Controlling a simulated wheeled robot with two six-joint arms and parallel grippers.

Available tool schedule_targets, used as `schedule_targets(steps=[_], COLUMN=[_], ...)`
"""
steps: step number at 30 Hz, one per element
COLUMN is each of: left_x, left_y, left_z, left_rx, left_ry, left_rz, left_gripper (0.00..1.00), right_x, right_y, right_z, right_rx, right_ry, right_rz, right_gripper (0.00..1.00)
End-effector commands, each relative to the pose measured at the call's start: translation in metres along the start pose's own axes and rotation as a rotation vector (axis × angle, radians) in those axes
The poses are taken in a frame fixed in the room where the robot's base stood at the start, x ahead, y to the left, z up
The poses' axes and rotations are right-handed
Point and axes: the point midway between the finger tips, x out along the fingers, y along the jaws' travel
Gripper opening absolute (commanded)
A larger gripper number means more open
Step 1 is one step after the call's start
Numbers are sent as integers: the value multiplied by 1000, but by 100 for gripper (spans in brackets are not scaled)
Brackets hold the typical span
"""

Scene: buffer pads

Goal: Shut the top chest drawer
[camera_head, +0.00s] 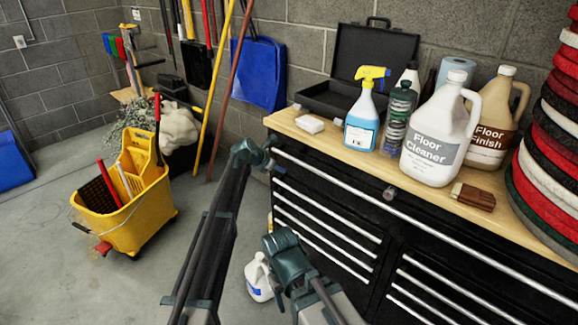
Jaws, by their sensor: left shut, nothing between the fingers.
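A black tool chest with a wooden top (325,141) stands at the right. Its wide top drawer (340,172) runs under the wooden top and has a long silver handle bar. The drawer front looks close to flush with the chest; I cannot tell if a small gap is left. My left gripper (270,166) is shut and empty, at the left end of the top drawer front. It hides part of that corner, and I cannot tell if it touches.
On the chest top stand a blue spray bottle (361,120), a floor cleaner jug (437,135), a floor finish jug (497,118), a brush (473,196) and stacked pads (548,150). A white jug (258,279) is on the floor. A yellow mop bucket (125,215) stands left.

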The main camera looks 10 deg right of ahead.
Motion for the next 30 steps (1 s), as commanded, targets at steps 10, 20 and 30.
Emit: schedule_targets(steps=[10,20,30], left_x=[-72,-88,-126], left_y=[-2,-1,-31], left_z=[4,2,-60], left_rx=[1,1,370], left_ry=[1,2,111], left_rz=[0,-1,-17], left_gripper=[0,0,0], right_x=[-54,-64,-63], right_y=[5,6,6], right_z=[3,4,4], right_rx=[0,1,1], right_ry=[0,0,0], right_rz=[0,0,0], right_gripper=[58,58,58])
